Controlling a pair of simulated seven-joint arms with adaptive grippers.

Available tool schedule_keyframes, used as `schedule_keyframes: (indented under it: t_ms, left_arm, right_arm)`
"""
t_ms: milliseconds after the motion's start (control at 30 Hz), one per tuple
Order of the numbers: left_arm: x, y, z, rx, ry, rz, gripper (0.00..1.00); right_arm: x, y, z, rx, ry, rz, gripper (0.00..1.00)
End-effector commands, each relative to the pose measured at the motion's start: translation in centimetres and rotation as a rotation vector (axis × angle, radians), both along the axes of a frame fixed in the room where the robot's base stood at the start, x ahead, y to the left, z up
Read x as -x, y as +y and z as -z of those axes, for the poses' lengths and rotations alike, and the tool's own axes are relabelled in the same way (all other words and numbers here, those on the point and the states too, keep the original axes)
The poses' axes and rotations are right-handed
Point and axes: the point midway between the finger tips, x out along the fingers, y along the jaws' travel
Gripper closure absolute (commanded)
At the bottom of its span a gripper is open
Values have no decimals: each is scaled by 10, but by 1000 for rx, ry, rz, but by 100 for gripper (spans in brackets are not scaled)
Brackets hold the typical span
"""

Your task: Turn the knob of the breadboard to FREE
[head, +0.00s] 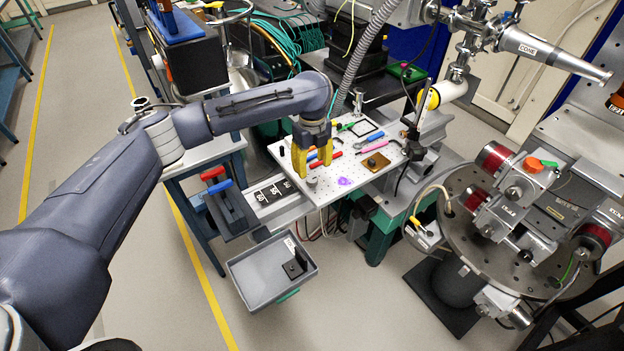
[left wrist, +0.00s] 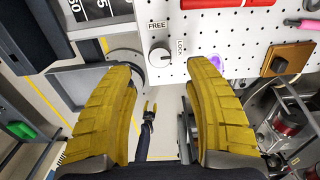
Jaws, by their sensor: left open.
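The breadboard (head: 330,196) is a white perforated plate in the head view. It also shows along the top of the left wrist view (left wrist: 232,28). Its round knob (left wrist: 159,57) sits near the plate's edge, with a FREE label above it and a LOCK label to its right. Which label the knob points at is too small to tell. In the head view the knob (head: 312,182) is just below my left fingertips. My left gripper (head: 314,172) is open and empty above it, apart from it.
Tools and a brown block (head: 376,161) lie on the breadboard, with a purple patch (head: 344,182) near the knob. A grey tray (head: 257,284) is below at the front. Red and blue handles (head: 215,181) stand left. A round instrument stage (head: 470,225) stands right.

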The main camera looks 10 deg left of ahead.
Motion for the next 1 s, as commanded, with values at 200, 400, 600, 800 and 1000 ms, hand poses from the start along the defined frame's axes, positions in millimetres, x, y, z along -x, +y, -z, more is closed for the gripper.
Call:
schedule_keyframes:
  t_ms: [200,400,600,800,1000]
  left_arm:
    - [1,0,36,0,3,-1,47]
    - [0,0,55,0,1,-1,47]
    - [0,0,64,-1,-1,0,47]
    - [0,0,66,-1,-1,-1,47]
    - [0,0,66,-1,-1,0,51]
  right_arm:
    - [0,0,0,0,0,0,56]
    - [0,0,0,0,0,0,56]
    - [0,0,0,0,0,0,56]
    - [0,0,0,0,0,0,56]
    - [0,0,0,0,0,0,56]
